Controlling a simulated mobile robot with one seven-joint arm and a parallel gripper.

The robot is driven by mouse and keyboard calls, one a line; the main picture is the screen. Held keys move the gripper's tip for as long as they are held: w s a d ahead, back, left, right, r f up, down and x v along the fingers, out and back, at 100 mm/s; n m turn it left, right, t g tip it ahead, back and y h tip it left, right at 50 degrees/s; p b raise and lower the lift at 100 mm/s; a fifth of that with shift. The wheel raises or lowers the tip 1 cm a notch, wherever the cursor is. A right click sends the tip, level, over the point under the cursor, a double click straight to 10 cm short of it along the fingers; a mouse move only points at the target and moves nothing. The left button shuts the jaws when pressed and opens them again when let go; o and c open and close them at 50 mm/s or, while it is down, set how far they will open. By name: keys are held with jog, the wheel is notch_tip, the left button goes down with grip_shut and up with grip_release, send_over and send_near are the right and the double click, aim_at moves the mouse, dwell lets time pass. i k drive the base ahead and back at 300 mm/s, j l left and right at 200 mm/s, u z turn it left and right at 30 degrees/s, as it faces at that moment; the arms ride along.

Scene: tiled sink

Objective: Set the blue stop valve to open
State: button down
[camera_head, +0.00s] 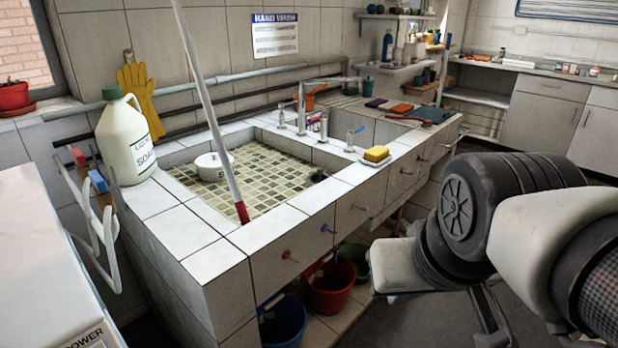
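A small blue-handled valve (327,229) sits on the front face of the tiled sink counter, just below the top edge. It looks like the blue stop valve; its handle is too small to read its setting surely. A similar red-handled valve (287,254) is to its left and nearer. My arm fills the right foreground, well to the right of the valve. Dark slim parts that look like my gripper (490,316) hang at the bottom edge, partly cut off and apart from the counter. Whether its fingers are open is not clear.
A tiled basin (262,178) holds a white pot (213,166). A long pole (209,105) leans in it. A soap jug (126,140) stands at the left corner. A yellow sponge (376,153) lies on the counter. Red (331,288) and blue (284,322) buckets stand below. Floor right of the counter is clear.

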aim_at(336, 248)
jog(key=i+l+z, duration=0.1)
jog(key=i+l, duration=0.9)
jog(key=l, duration=0.2)
jog(key=z, duration=0.05)
